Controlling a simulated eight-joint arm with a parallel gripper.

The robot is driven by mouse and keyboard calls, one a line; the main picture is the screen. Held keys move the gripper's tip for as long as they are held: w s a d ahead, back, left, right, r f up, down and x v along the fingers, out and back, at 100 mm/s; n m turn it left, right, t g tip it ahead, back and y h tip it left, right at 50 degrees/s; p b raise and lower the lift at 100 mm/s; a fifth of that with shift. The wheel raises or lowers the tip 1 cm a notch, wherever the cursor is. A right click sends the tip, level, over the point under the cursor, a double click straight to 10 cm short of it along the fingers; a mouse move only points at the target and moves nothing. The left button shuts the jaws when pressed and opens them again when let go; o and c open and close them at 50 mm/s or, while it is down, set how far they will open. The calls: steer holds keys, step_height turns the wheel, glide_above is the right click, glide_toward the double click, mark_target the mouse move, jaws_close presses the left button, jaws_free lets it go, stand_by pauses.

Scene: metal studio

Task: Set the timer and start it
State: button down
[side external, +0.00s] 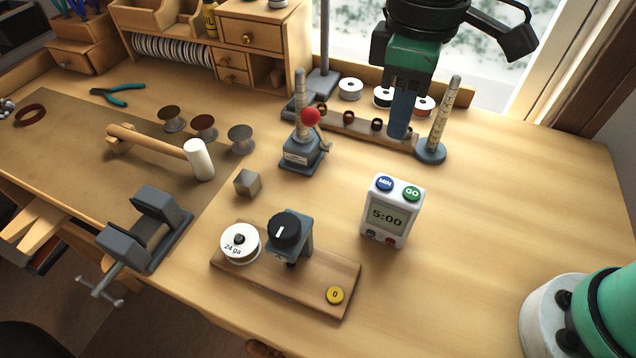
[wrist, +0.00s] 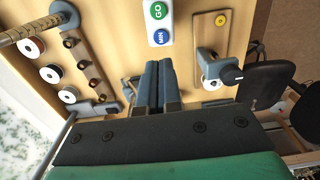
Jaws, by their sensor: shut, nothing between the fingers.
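The timer (side external: 391,212) is a white box standing upright on the wooden bench, right of centre in the side view. Its display reads 5:00. A blue MIN button (side external: 385,183) and a green GO button (side external: 412,193) sit on its top, with smaller buttons low on its front. In the wrist view the timer's top (wrist: 159,22) shows just beyond the fingers. My gripper (side external: 399,135) is shut and empty, its fingers pointing down behind the timer and apart from it. The blue fingers also show side by side in the wrist view (wrist: 158,64).
A board (side external: 312,285) with a wire spool, a black knob and a yellow button lies left in front of the timer. A ring stand (side external: 431,152), a rack of rings (side external: 347,127) and a red-knobbed press (side external: 299,155) stand behind. The bench right of the timer is clear.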

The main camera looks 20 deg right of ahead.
stand_by(0.5)
step_height(320, 180, up, 7)
glide_above(410, 191)
steer(key=shift+f, duration=0.1)
step_height(410, 191, down, 14)
steer(key=shift+f, duration=0.1)
stand_by(0.8)
steer(key=shift+f, duration=0.75)
steer(key=shift+r, duration=0.1)
